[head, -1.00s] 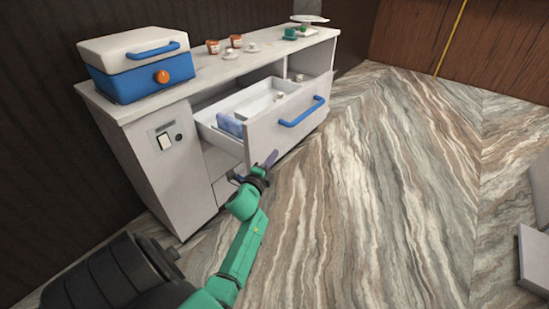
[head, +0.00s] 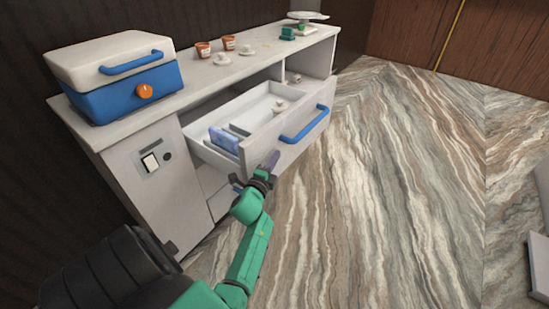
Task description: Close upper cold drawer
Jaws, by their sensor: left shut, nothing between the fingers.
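The upper cold drawer (head: 290,139) stands pulled out of the white counter. Its front panel has a blue bar handle (head: 304,124). Inside it are a blue packet (head: 224,139) near the left end and a small pale item (head: 280,106) near the back. My left gripper (head: 272,163) is shut and empty, in front of the left end of the drawer front, below the handle. Whether it touches the panel I cannot tell. My right gripper is not in view.
On the counter top (head: 200,87) stand a blue and white box (head: 125,88) with an orange knob, terracotta cups (head: 203,49), white saucers (head: 221,60) and a scale (head: 307,17). The marbled floor (head: 390,180) to the right is clear. A pale object (head: 541,255) lies at the right edge.

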